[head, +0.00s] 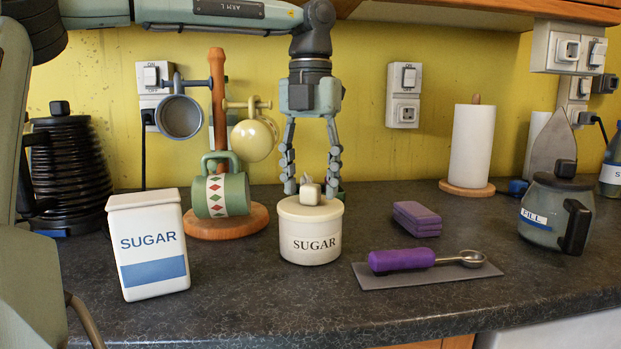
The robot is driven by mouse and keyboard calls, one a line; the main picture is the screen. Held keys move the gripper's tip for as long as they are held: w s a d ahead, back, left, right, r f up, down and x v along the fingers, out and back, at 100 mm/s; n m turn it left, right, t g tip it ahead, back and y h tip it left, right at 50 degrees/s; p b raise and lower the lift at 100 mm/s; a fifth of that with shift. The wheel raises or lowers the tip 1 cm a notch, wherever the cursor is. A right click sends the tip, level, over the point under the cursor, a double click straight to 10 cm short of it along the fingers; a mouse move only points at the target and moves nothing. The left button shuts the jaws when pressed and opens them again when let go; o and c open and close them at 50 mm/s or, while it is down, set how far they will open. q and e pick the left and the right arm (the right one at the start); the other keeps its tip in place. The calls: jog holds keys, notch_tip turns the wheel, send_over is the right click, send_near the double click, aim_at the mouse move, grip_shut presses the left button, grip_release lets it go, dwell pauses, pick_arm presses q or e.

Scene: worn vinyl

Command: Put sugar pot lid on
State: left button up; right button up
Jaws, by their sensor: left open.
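A round cream pot labelled SUGAR (310,243) stands upright at the middle of the worktop. A cream lid (290,207) appears to lie on its top, level as far as I can see, with a small pale blocky knob (309,194). I cannot tell how closely it sits in the rim. My left gripper (311,186) points straight down over the pot. It is open, with one finger on each side of the knob and gaps between. Its fingertips are close to the lid's top, partly hidden behind it. My right gripper is out of view.
A white box labelled SUGAR (150,248) stands to the left, before a mug tree (219,110) with a green mug (221,194). To the right are purple sponges (417,218), a purple-handled scoop (402,259) on a grey mat (390,277), and a kettle-like pot (545,232).

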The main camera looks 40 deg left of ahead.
pick_arm(q)
notch_tip(320, 180, up, 12)
dwell(0.6)
dwell(1.3)
